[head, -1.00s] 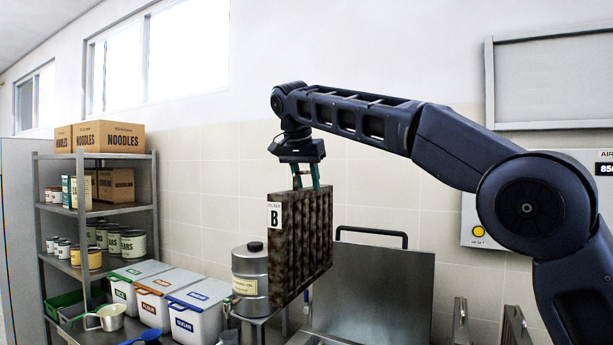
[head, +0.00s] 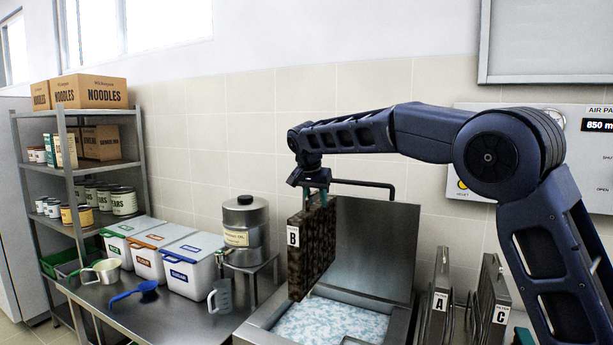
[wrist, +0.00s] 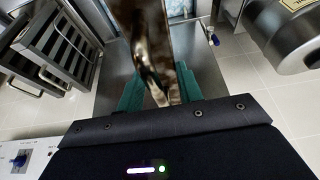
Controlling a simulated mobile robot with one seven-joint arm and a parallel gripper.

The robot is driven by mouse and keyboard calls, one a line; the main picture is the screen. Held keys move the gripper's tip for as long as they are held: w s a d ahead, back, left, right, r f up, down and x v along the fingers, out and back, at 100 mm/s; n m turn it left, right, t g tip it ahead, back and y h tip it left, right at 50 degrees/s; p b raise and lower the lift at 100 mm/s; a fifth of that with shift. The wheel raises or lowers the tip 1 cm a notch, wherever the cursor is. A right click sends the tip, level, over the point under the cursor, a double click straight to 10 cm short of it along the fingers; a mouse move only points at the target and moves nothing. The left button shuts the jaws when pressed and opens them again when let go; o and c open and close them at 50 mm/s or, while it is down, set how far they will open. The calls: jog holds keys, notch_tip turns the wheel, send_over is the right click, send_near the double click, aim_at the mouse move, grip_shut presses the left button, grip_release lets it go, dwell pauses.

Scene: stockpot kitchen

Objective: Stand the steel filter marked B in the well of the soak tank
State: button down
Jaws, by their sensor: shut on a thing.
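The steel filter marked B (head: 310,255) is a dark, stained, ribbed panel with a white B label on its left edge. It hangs upright from my gripper (head: 318,198), whose green fingers are shut on its top edge. The filter and fingers also show in the wrist view (wrist: 150,45). The soak tank (head: 262,322) has its lid (head: 375,250) raised behind it, and pale blue-white foamy liquid fills its opening. The filter's lower end appears over the left back of the opening; whether it touches the liquid I cannot tell. The well's floor is hidden.
Filters marked A (head: 438,295) and C (head: 490,300) stand right of the tank. Left of it are a clear jug (head: 220,295), a steel drum (head: 247,232) on a stand, white bins (head: 192,268) and a blue scoop (head: 147,290). A control panel hangs on the wall behind.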

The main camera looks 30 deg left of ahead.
aim_at(333, 227)
jog(key=w+d+f, duration=0.1)
jog(key=w+f, duration=0.1)
jog(key=f, duration=0.1)
jog(key=w+d+f, duration=0.1)
jog(key=w+f, duration=0.1)
jog(key=f, duration=0.2)
jog(key=w+d+f, duration=0.1)
jog(key=w+f, duration=0.1)
jog(key=f, duration=0.2)
jog(key=shift+w+d+f, duration=0.2)
jog(key=shift+w, duration=0.15)
notch_tip(333, 227, down, 38)
jog(key=shift+w+d, duration=0.15)
jog(key=shift+w, duration=0.1)
dwell(3.0)
jog(key=shift+f, duration=0.75)
dwell(1.0)
